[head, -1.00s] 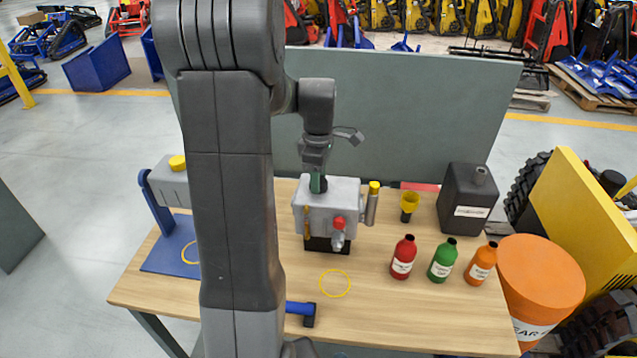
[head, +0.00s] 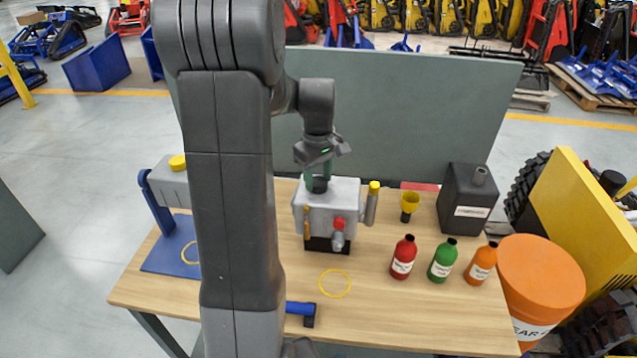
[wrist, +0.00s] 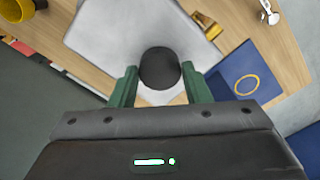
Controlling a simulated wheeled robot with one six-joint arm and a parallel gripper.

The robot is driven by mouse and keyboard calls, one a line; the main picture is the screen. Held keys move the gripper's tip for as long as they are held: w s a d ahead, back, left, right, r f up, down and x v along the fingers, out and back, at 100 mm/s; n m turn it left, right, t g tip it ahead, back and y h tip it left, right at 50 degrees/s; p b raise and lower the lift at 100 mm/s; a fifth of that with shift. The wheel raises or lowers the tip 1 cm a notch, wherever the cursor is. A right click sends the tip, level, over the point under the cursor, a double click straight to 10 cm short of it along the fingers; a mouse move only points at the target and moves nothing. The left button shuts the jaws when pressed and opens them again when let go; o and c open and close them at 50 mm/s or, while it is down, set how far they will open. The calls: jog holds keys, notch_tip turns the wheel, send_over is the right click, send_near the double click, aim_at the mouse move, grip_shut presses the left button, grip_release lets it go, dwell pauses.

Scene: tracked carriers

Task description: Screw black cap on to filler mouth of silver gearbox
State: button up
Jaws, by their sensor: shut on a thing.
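The silver gearbox (head: 335,205) stands on the wooden table, with a red plug and a yellow-capped side tube on it. My gripper (head: 319,184) is directly above its top left part, pointing down. The black cap (wrist: 160,68) is a dark round disc between the two green fingers of my gripper (wrist: 160,88) in the wrist view. The fingers are shut on the cap at the top of the gearbox (wrist: 125,40). The filler mouth is hidden under the cap, so I cannot tell how the cap sits on it.
A yellow funnel (head: 409,205) and a black canister (head: 467,198) stand to the right. Red (head: 403,257), green (head: 441,260) and orange (head: 481,264) bottles stand at the front right. A blue stand (head: 170,243) is at left. A yellow ring (head: 335,283) marks clear table in front.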

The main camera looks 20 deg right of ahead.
jog(key=m, duration=0.4)
jog(key=o, duration=1)
jog(key=shift+r, duration=0.1)
notch_tip(320, 180, up, 14)
jog(key=b, duration=0.2)
jog(key=shift+f, duration=0.25)
notch_tip(320, 180, down, 14)
jog(key=shift+r+p, duration=0.1)
jog(key=shift+p, duration=0.95)
jog(key=n, duration=0.4)
jog(key=shift+r, duration=0.1)
